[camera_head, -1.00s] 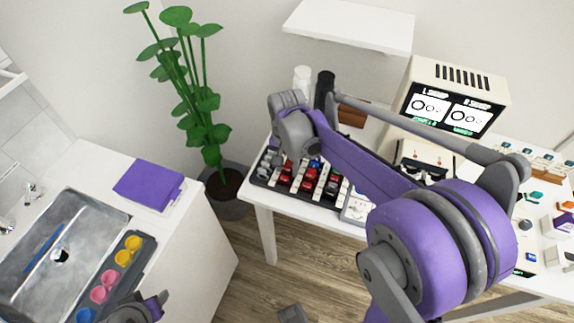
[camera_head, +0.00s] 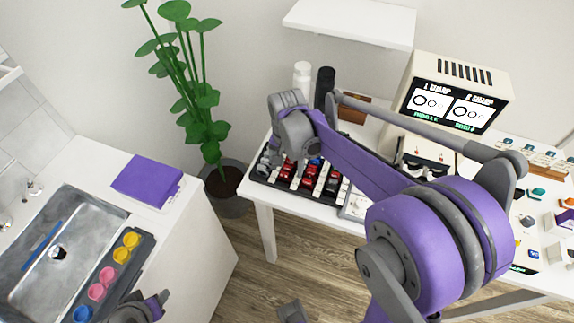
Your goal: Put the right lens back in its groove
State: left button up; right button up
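A dark lens tray (camera_head: 262,180) with white dividers lies at the left end of the white table. Red, grey and blue pieces stand in its grooves. My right gripper (camera_head: 294,163) points down over the tray's back part. Its fingertips are too small and merged with the pieces to show whether it is open or holds a lens. A cream eye tester (camera_head: 458,75) stands to the right, with a holder (camera_head: 425,167) in front, partly behind my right arm. I cannot pick out the right lens. Part of my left arm shows at bottom left; its fingers are out of view.
A white bottle (camera_head: 302,76) and a black bottle (camera_head: 324,88) stand behind the tray. A white shelf (camera_head: 350,24) hangs above. A potted plant (camera_head: 228,195) stands left of the table. Small objects crowd the table's right end.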

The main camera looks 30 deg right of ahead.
notch_tip(320, 180, up, 11)
jog(key=p, duration=0.1)
dwell(0.6)
jog(key=shift+f, duration=0.1)
jog(key=s+a+f+n+t+p, duration=0.2)
jog(key=s+a+n, duration=0.1)
jog(key=s+n, duration=0.2)
jog(key=s+a+f+n+t+p, duration=0.2)
jog(key=s+n, duration=0.3)
jog(key=s, duration=0.5)
jog(key=shift+s+a+f+t, duration=0.25)
jog(key=shift+a+f+t, duration=0.1)
jog(key=shift+a+t, duration=0.45)
